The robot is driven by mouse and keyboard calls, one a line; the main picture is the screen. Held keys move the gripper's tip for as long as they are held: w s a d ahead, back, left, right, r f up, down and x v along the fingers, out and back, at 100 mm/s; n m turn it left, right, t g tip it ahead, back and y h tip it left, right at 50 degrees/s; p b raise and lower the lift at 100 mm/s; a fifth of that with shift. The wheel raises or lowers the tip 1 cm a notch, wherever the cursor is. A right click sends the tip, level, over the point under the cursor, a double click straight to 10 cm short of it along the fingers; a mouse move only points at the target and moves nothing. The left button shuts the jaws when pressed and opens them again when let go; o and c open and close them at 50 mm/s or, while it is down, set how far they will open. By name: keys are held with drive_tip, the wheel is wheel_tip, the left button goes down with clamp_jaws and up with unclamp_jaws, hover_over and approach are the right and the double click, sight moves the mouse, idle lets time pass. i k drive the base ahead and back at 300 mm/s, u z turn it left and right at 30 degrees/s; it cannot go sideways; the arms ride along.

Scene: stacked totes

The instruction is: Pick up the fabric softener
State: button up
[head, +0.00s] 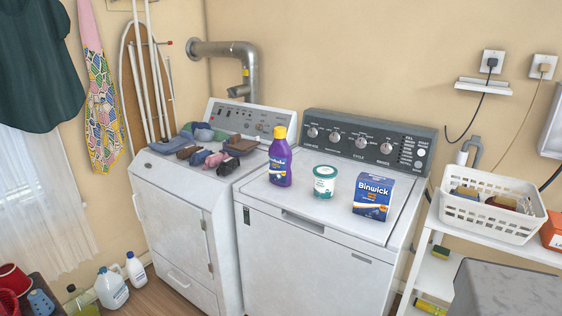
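A purple bottle with a yellow cap (280,160) stands upright on top of the right-hand white washer (310,214), near its left edge. It looks most like the fabric softener, but its label is too small to read for certain. A white and green tub (324,182) stands to its right, and a blue and white box marked Binwick (373,197) stands further right. All three stand apart from each other. My gripper is not in this view.
A white basket (491,208) holds items on the right shelf. Several jugs and bottles (112,288) stand on the floor at lower left. A grey-topped surface (507,289) fills the lower right corner. The washer's front top is clear.

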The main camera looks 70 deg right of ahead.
sight(280, 153)
drive_tip(key=i, duration=0.85)
drive_tip(key=u, duration=0.05)
